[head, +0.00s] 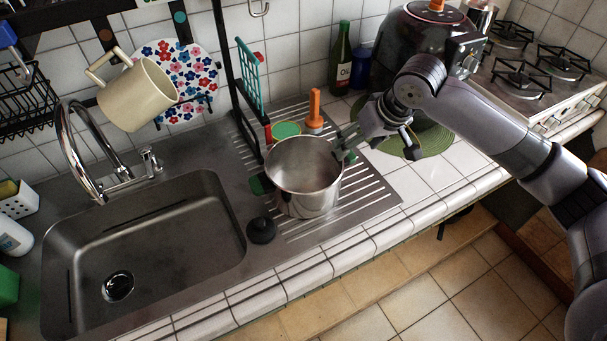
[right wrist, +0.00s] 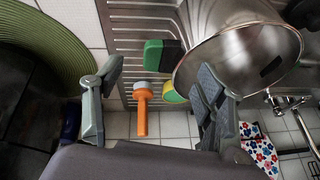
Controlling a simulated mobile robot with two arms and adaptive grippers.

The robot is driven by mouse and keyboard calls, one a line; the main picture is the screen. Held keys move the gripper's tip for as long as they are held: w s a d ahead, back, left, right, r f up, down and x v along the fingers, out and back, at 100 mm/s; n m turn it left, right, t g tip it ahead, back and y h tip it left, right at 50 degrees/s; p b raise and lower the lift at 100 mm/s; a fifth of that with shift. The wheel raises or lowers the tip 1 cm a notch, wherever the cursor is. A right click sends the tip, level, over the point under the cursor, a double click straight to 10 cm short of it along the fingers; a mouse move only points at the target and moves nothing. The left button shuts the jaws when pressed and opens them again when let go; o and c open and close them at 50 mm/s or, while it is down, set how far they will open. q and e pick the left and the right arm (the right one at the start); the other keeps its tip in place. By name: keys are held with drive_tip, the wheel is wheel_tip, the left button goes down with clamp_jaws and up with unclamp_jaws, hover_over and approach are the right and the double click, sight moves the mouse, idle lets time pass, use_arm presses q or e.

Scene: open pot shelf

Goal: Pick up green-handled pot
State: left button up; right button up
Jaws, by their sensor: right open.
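The steel pot (head: 306,180) with dark green handles stands upright on the ribbed drainboard, right of the sink. One handle (head: 260,185) points left; the other, on the right side, is partly hidden by my right gripper (head: 347,142). My right gripper is open and empty at the pot's right side. In the right wrist view, the pot (right wrist: 240,60) is at upper right, with a green and black handle (right wrist: 162,55) showing beyond and between the spread fingers (right wrist: 160,98). I cannot tell whether a finger touches the pot. My left gripper is out of view.
An orange-handled tool (head: 314,108) and a green-topped round item (head: 286,130) stand close behind the pot. A black knob-like item (head: 262,230) is in front left. A green mat (head: 425,138) lies under a large dark appliance (head: 420,55). A black rack post (head: 232,60) rises behind.

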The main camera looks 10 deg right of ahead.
sight(347, 157)
drive_tip(key=shift+x, duration=1.2)
drive_tip(key=shift+a+f+p, duration=0.1)
drive_tip(key=shift+f+p, duration=0.15)
drive_tip(key=shift+p, duration=0.1)
drive_tip(key=p+x, duration=0.1)
drive_tip(key=x, duration=0.2)
drive_tip(key=shift+w+a+f, duration=0.15)
drive_tip(key=shift+a+f, duration=0.05)
drive_tip(key=shift+f, duration=0.15)
drive_tip(key=shift+w+a+f, duration=0.1)
drive_tip(key=shift+w+f, duration=0.05)
drive_tip(key=shift+f, duration=0.25)
drive_tip(key=c, duration=0.4)
clamp_jaws()
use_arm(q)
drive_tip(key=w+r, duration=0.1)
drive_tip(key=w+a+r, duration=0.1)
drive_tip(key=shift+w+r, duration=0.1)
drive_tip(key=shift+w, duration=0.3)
use_arm(e)
drive_tip(key=shift+r, duration=0.1)
